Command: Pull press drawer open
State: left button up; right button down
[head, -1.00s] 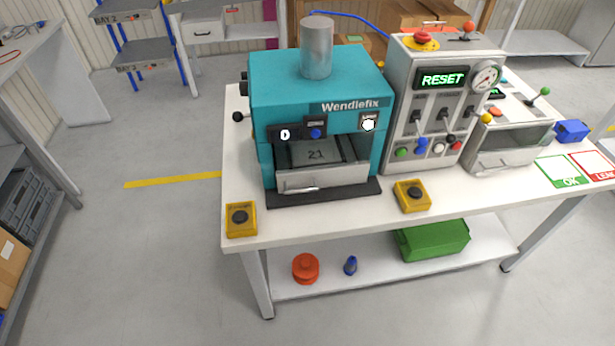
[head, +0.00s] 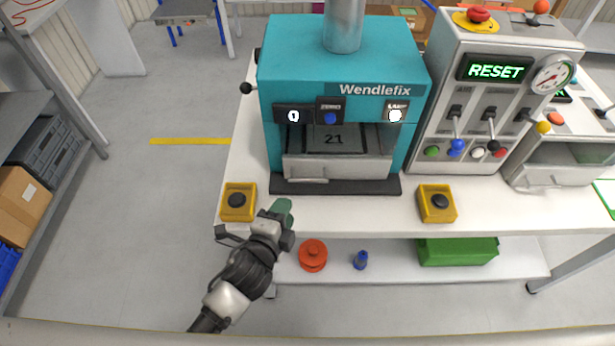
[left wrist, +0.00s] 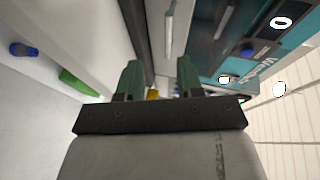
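The teal Wendlefix press (head: 345,65) stands on the white workbench. Its drawer (head: 350,168) has a grey front with a light bar handle (head: 308,180) low on its left part. A dark plate marked 21 (head: 334,139) shows behind the drawer front. My left gripper (head: 281,211) is at the bench's front edge, in front of and below the handle, apart from it. In the left wrist view its two green fingers (left wrist: 159,78) are spread with nothing between them, and the handle (left wrist: 169,36) shows ahead of them. My right gripper is not in view.
Yellow button boxes stand left (head: 238,201) and right (head: 437,203) of the press front. A control box with a RESET display (head: 495,68) stands to the right. The lower shelf holds a red reel (head: 313,255), a blue item (head: 360,260) and a green crate (head: 457,251).

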aim_at(308, 179)
pick_arm(q)
jog(key=shift+w+d+r+m+h, duration=0.1)
jog(key=shift+d+r+m+h, duration=0.3)
jog(key=shift+d+m, duration=0.15)
jog(key=shift+w+d, duration=0.1)
jog(key=shift+w, duration=0.1)
jog(key=x, duration=1)
jog(key=shift+w+d+r, duration=0.1)
jog(key=shift+w, duration=0.1)
grip_shut()
